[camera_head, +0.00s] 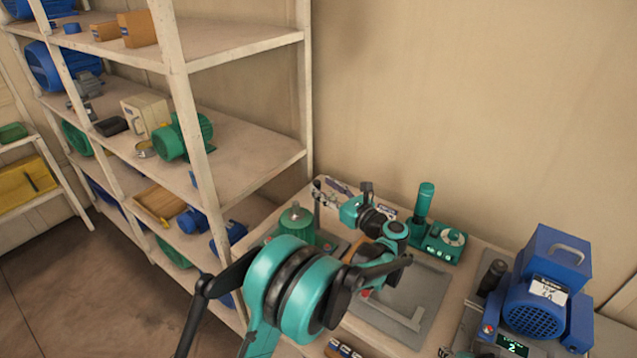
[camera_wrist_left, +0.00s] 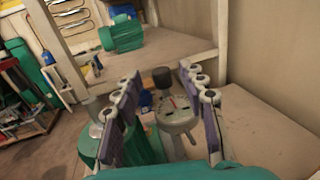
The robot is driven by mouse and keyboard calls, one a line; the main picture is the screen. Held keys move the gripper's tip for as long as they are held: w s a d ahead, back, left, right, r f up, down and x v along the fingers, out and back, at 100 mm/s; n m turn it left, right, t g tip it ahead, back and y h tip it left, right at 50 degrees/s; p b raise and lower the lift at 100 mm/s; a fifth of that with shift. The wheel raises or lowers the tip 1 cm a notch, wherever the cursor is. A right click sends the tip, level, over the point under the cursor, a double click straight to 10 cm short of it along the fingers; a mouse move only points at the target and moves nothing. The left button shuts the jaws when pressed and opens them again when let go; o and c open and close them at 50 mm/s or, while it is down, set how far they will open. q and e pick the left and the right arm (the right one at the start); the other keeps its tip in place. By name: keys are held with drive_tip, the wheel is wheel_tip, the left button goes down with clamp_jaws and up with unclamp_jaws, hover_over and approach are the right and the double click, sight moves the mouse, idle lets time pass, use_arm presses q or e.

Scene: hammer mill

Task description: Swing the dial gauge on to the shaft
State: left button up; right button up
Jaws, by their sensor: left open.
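My left gripper (camera_head: 326,190) reaches over the bench toward the shelf side. In the left wrist view its two padded fingers (camera_wrist_left: 165,115) are spread apart, with nothing clamped between them. The dial gauge (camera_wrist_left: 177,114), with a pale round face, red needle and black knob on top, shows between and beyond the fingers. I cannot tell whether a finger touches it. The green motor (camera_head: 300,230) stands on the bench left of the gripper, its short shaft (camera_head: 295,210) pointing up. In the left wrist view the motor is partly hidden behind the left finger. My right gripper is not in view.
A shelf rack (camera_head: 240,165) with motors and boxes stands at the left, close to the bench. A teal device with an upright handle (camera_head: 440,245), a grey tray (camera_head: 425,290) and a blue machine (camera_head: 545,295) are on the bench. The wall is behind.

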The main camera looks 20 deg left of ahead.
sight(316, 184)
use_arm(q)
drive_tip(key=shift+b+x, duration=0.35)
drive_tip(key=shift+x, duration=1.5)
drive_tip(key=shift+c, duration=0.4)
clamp_jaws()
drive_tip(key=shift+m+t+h, duration=0.3)
drive_tip(key=m+t+h, duration=0.4)
drive_tip(key=h, duration=0.1)
drive_tip(key=shift+a, duration=0.15)
drive_tip(key=shift+m+t+h, duration=0.65)
drive_tip(key=shift+m+h, duration=0.4)
drive_tip(key=shift+h, duration=0.4)
drive_tip(key=shift+m+t+h, duration=0.65)
drive_tip(key=shift+m+h, duration=0.4)
drive_tip(key=shift+h, duration=0.4)
